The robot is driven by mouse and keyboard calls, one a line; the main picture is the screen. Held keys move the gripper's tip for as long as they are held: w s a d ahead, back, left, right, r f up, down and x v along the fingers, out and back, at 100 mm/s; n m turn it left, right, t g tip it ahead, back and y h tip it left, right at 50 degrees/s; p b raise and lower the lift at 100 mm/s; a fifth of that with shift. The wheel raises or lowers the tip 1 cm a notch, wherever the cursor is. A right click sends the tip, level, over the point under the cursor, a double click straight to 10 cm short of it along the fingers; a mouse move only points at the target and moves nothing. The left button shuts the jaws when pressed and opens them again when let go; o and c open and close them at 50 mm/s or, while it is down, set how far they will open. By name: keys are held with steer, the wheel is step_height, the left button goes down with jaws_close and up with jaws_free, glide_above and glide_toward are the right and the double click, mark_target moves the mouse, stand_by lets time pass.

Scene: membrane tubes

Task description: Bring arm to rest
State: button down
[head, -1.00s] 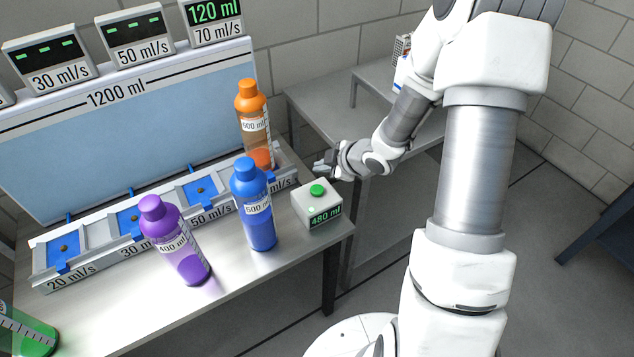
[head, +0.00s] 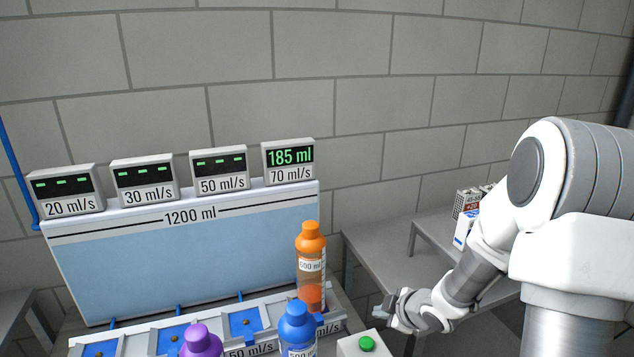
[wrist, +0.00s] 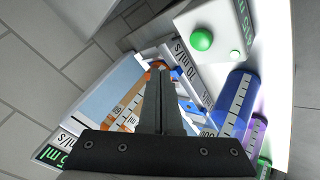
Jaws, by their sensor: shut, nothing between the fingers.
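My gripper (head: 380,311) is shut and empty, at the right of the bench beside the white box (head: 362,346) with a green button (head: 366,343). In the wrist view its closed fingers (wrist: 159,78) point toward the bench, with the green button (wrist: 201,39) to their upper right. The orange bottle (head: 311,262) stands at the right end of the rack, at the 70 ml/s place. The blue bottle (head: 297,330) and purple bottle (head: 201,341) are cut off by the lower edge of the head view.
The wide 1200 ml tank (head: 190,260) stands behind the rack. Of the displays on it, the 70 ml/s one (head: 289,160) reads 185 ml; the others show dashes. A grey side table (head: 400,240) with small boxes (head: 464,228) stands behind my arm.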

steer(key=s+d+r+m+h, duration=0.2)
steer(key=s+r+m+h, duration=0.15)
steer(key=r, duration=0.45)
steer(key=s+d+r+m+h, duration=0.2)
steer(key=s+r+m, duration=0.25)
steer(key=r, duration=0.45)
steer(key=s+a+r+m+g+y, duration=0.1)
steer(key=s+a+r+m, duration=0.1)
steer(key=s, duration=0.7)
steer(key=s+a+r+m+g+y, duration=0.1)
steer(key=s+a+r+m, duration=0.2)
steer(key=s, duration=0.6)
steer(key=shift+s+a+r+m+g, duration=0.15)
steer(key=shift+a+r+m+g, duration=0.15)
steer(key=shift+a+m, duration=0.25)
